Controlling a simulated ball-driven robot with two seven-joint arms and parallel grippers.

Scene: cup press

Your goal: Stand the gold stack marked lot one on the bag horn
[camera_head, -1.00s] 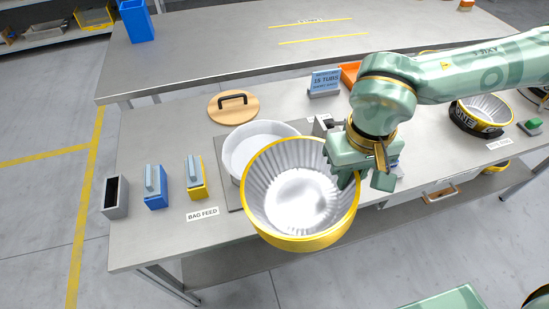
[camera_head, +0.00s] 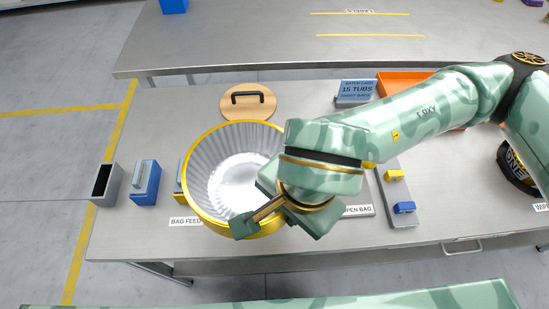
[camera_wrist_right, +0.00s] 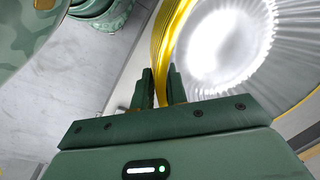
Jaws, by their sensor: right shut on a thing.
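A large gold stack (camera_head: 215,165) with a pale fluted inside is tilted toward me above the bench. No lot mark shows on it. My right gripper (camera_wrist_right: 160,72) is shut on the near right side of its gold wall, which also shows in the right wrist view (camera_wrist_right: 172,40). The bag horn cannot be made out now; the stack and my arm cover that part of the bench. I cannot tell if the stack touches anything beneath it. My left gripper is out of view.
A round wooden lid (camera_head: 248,101) lies behind the stack. A grey bin (camera_head: 106,184) and a blue block (camera_head: 145,184) stand to its left. A batch card (camera_head: 356,92) and an orange tray (camera_head: 405,84) are behind my arm. Small yellow (camera_head: 394,176) and blue (camera_head: 404,208) pieces lie right.

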